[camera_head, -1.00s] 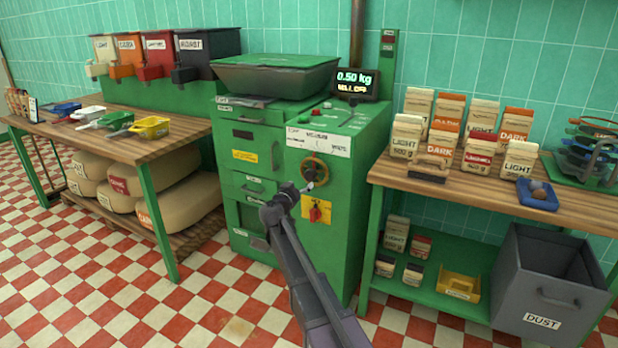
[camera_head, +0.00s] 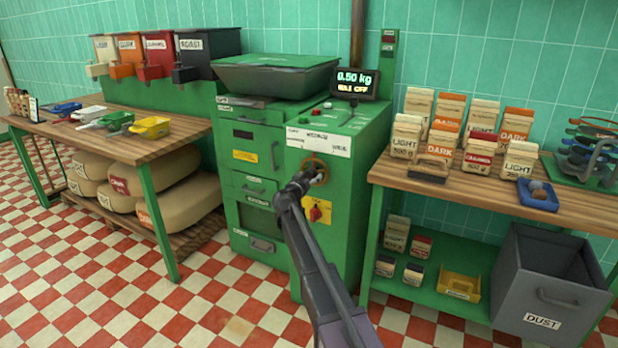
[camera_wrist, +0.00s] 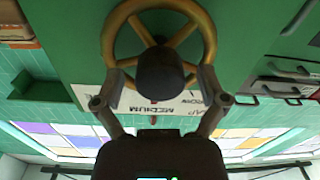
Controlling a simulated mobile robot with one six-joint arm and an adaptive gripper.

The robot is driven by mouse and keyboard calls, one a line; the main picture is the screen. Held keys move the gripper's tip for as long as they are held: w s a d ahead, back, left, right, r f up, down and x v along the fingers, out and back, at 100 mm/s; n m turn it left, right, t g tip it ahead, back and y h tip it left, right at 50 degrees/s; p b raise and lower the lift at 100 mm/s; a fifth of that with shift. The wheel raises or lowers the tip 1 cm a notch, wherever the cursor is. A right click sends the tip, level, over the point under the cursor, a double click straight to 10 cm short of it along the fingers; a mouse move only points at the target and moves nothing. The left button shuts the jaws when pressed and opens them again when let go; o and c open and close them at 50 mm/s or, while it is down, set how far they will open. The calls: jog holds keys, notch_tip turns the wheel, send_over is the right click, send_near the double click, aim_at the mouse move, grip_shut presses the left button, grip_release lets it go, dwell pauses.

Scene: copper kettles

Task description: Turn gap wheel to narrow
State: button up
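The gap wheel (camera_head: 319,161) is a brass spoked wheel on the front of the green mill (camera_head: 345,240). In the wrist view the wheel (camera_wrist: 205,33) shows large, with a dark round hub (camera_wrist: 163,68). My gripper (camera_head: 311,176) is at the wheel and hides part of it in the head view. In the wrist view my gripper (camera_wrist: 160,85) has its fingers wide apart, one on each side of the hub near the rim. I cannot tell whether they touch the rim. A white label (camera_wrist: 155,105) behind shows upside down, with "MEDIUM" readable.
A red switch on a yellow plate (camera_head: 318,211) sits just below the wheel. The mill's display (camera_head: 355,83) reads 0.50 kg and appears to say mill off. Wooden tables stand left (camera_head: 185,133) and right (camera_head: 390,180). A grey dust bin (camera_head: 545,290) stands at right.

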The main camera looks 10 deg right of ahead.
grip_shut()
